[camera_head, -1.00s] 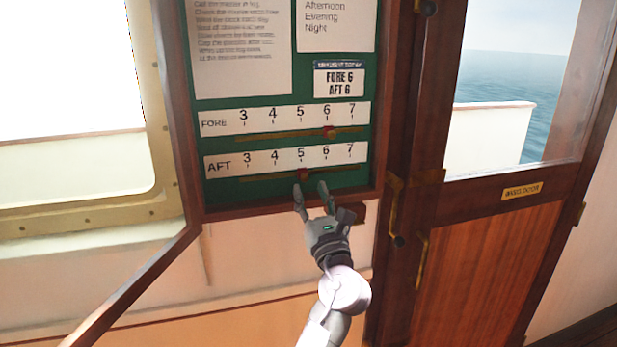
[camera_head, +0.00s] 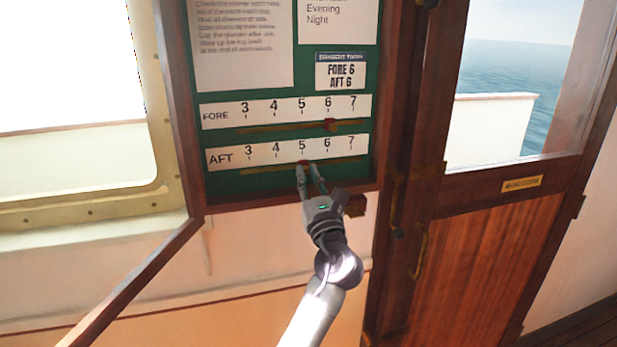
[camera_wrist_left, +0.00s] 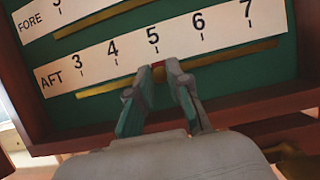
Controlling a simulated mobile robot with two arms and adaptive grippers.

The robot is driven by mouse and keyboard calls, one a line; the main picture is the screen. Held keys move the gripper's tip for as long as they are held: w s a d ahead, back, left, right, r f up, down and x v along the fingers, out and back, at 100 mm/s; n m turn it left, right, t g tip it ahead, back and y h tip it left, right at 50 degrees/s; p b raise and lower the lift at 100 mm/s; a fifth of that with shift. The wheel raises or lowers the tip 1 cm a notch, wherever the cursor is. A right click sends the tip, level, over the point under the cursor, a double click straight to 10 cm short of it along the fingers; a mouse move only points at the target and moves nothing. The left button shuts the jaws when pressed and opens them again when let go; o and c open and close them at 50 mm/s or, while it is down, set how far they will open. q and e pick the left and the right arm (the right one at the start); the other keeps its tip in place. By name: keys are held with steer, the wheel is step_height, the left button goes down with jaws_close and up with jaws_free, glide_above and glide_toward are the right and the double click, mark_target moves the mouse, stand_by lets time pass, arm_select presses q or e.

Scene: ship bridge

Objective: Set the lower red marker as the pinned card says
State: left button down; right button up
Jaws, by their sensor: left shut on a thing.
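The pinned card (camera_head: 341,71) on the green board reads FORE 6, AFT 6. The lower red marker (camera_head: 303,163) sits on the AFT rail, under the 5 of the AFT scale (camera_head: 289,150). It also shows in the left wrist view (camera_wrist_left: 158,74), between the fingertips. My left gripper (camera_head: 309,170) reaches up from below and is shut on this marker, which the fingers partly hide. The upper red marker (camera_head: 330,124) is under the 6 of the FORE scale (camera_head: 286,110). My right gripper is out of view.
A wooden frame (camera_head: 290,201) borders the board, its lower ledge just under my left gripper. A wooden door with a brass handle (camera_head: 419,254) stands to the right. A bright window is at left. The AFT rail (camera_head: 342,161) is clear to the right of the marker.

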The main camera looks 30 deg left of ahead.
mark_target(327, 157)
arm_select(q)
steer(key=w+d, duration=0.4)
steer(key=shift+w+b, duration=0.25)
steer(key=shift+b, duration=0.1)
steer(key=shift+a, duration=0.15)
steer(key=shift+s, duration=0.1)
steer(key=c, duration=1.1)
jaws_free()
steer(key=shift+f, duration=0.1)
steer(key=v, duration=1.2)
